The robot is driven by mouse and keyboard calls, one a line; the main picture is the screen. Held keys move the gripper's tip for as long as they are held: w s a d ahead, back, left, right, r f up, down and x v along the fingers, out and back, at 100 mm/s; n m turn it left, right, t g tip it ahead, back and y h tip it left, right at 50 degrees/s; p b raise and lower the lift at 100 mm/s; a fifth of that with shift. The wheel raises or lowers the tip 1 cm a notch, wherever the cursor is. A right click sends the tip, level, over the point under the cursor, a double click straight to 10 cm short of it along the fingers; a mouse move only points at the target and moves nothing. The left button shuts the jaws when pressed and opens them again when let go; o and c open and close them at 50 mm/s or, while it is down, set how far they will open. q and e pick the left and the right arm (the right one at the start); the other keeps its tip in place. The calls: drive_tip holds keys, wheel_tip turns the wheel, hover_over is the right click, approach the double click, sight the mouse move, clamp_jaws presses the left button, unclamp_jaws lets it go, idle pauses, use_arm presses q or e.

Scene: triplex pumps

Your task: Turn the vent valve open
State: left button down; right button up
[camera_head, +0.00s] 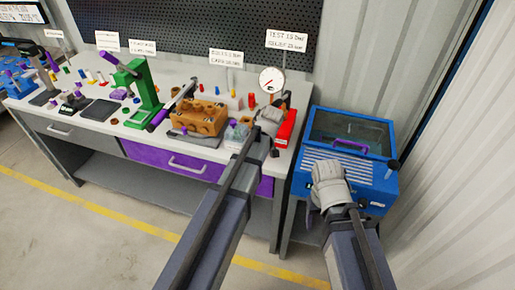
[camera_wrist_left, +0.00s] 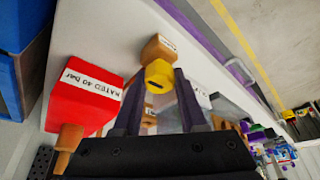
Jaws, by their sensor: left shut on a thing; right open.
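In the left wrist view a yellow knob (camera_wrist_left: 158,76) with a dark slot sits between the fingertips of my left gripper (camera_wrist_left: 160,88), which is shut on it. In the head view my left gripper (camera_head: 264,130) is at the right end of the bench, beside a red box (camera_head: 286,128), and hides the knob. My right gripper (camera_head: 330,188) is open over the front of a blue cabinet; its fingertips are hard to make out.
The red box marked "RATED 40 bar" (camera_wrist_left: 90,96) stands close beside my left fingers. A round gauge (camera_head: 271,79) stands behind the left gripper. An orange-brown pump block (camera_head: 199,118) and green press (camera_head: 143,85) stand further left. The blue cabinet (camera_head: 337,186) stands right of the bench.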

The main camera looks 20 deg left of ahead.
idle(0.3)
use_arm(q)
drive_tip(key=shift+c, duration=2.3)
unclamp_jaws()
drive_tip(key=p+v, duration=0.7)
drive_tip(key=shift+d+r, duration=0.15)
drive_tip(key=shift+r, duration=0.2)
drive_tip(key=shift+s, duration=0.15)
